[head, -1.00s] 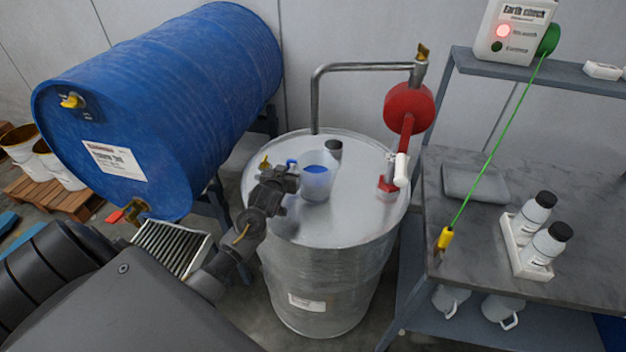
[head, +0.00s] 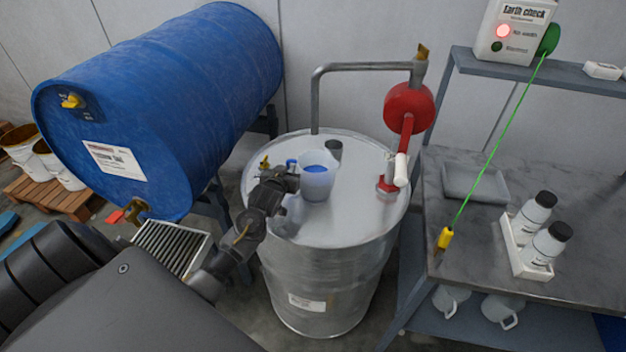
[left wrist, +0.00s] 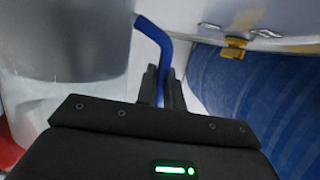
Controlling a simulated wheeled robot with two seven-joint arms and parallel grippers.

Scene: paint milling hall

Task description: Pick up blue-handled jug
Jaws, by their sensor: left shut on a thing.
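The blue-handled jug (head: 317,184) is a translucent cup-shaped vessel on or just above the top of the steel drum (head: 345,225); I cannot tell whether its base touches. Blue shows inside it. My left gripper (head: 290,178) is at the jug's left side. In the left wrist view, the fingers (left wrist: 161,90) are shut on the jug's blue handle (left wrist: 155,35), and the jug's pale wall (left wrist: 70,45) fills the upper left. My right gripper is not in view.
A red hand pump (head: 408,108) with a bent pipe stands on the drum. A dark-capped item (head: 334,150) is behind the jug. A blue drum (head: 170,90) lies on a stand at left. A bench (head: 470,240) with bottles and a green earth cable stands at right.

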